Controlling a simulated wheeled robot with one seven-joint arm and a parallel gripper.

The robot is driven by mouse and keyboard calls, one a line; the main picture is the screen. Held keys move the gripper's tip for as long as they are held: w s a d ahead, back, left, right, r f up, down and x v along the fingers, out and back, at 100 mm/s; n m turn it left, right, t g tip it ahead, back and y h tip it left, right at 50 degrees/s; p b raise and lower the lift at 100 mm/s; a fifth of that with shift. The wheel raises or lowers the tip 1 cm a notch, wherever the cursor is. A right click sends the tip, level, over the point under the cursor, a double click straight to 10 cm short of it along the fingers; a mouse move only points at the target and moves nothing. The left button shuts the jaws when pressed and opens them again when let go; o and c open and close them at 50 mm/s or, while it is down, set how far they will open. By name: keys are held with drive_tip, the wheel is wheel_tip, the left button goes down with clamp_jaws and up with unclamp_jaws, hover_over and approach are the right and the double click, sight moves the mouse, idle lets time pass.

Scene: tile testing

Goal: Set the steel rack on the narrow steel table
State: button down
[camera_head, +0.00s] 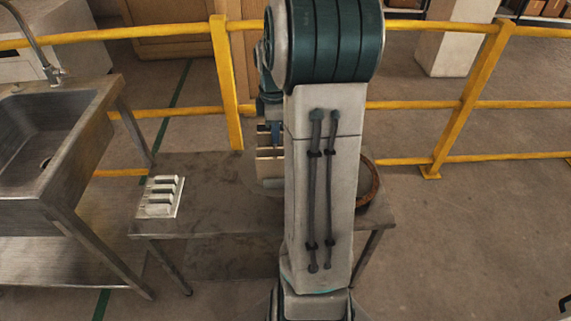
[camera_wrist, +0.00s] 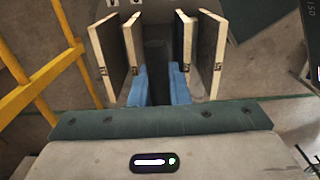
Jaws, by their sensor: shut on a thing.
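My gripper (camera_wrist: 159,78) has blue fingers shut on the dark upright middle part of the rack (camera_wrist: 155,55). Two upright panels with pale edges and dark faces stand on each side of the fingers, over a round grey base with small holes. In the head view the gripper (camera_head: 275,133) is partly hidden behind my arm, and pale panels (camera_head: 268,168) show below it. The steel table (camera_head: 225,225) is low, with a stained grey-brown top. The rack appears over its back part; I cannot tell whether it touches.
A small white slotted block (camera_head: 162,197) lies on the table's left end. A brown-rimmed round vessel (camera_head: 372,185) is at the right end, partly behind my arm. A steel sink (camera_head: 60,150) stands left. Yellow railings (camera_head: 228,85) run behind the table.

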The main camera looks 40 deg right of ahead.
drive_tip(key=w+a+f, duration=0.5)
drive_tip(key=w+f, duration=0.4)
drive_tip(key=f, duration=0.1)
drive_tip(key=shift+w+a+f, duration=0.2)
drive_tip(key=shift+w+a, duration=0.15)
drive_tip(key=c, duration=1.8)
unclamp_jaws()
drive_tip(key=shift+f, duration=0.25)
drive_tip(key=o, duration=0.4)
